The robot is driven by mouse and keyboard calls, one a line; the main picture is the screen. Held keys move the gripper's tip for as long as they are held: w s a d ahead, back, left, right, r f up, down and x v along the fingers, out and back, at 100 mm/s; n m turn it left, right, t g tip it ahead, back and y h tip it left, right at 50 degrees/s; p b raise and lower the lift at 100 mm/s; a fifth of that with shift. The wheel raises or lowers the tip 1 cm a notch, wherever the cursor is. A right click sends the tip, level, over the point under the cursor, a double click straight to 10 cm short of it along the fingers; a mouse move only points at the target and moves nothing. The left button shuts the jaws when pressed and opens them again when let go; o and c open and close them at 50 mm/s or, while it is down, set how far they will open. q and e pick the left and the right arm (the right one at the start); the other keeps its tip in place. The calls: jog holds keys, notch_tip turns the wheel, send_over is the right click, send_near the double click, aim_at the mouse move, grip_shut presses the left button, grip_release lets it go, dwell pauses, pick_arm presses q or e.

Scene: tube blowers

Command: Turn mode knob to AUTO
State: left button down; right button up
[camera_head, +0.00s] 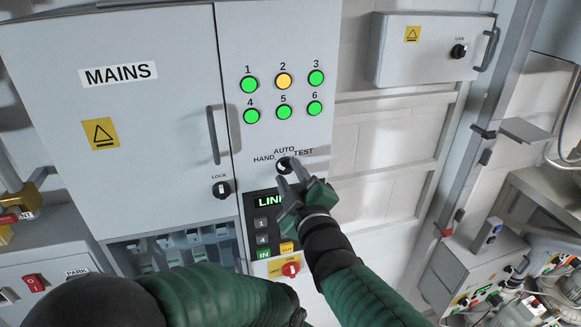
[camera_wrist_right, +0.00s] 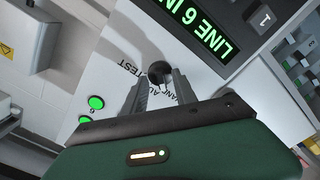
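The mode knob (camera_head: 284,165) is a small black rotary knob on the grey panel, under the labels HAND, AUTO and TEST. My right gripper (camera_head: 293,177) is at the knob from below right in the head view and partly covers it. In the right wrist view the gripper (camera_wrist_right: 160,84) is open, and the knob (camera_wrist_right: 157,71) shows near and between its two fingertips. I cannot tell whether the fingers touch it. Which label the knob points to is not clear. My left arm crosses the bottom of the head view; its gripper does not show.
A lit display (camera_head: 269,202) with keys sits just below the knob, and a red knob (camera_head: 291,269) is lower. Green and yellow round lights (camera_head: 284,81) are above. The MAINS cabinet door (camera_head: 150,140) with a handle (camera_head: 213,135) is to the left.

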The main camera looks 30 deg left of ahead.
jog(key=shift+a, duration=0.2)
jog(key=shift+c, duration=0.4)
jog(key=shift+a+f, duration=0.1)
grip_shut()
jog(key=shift+w, duration=0.1)
jog(key=shift+f, duration=0.1)
jog(key=shift+f, duration=0.1)
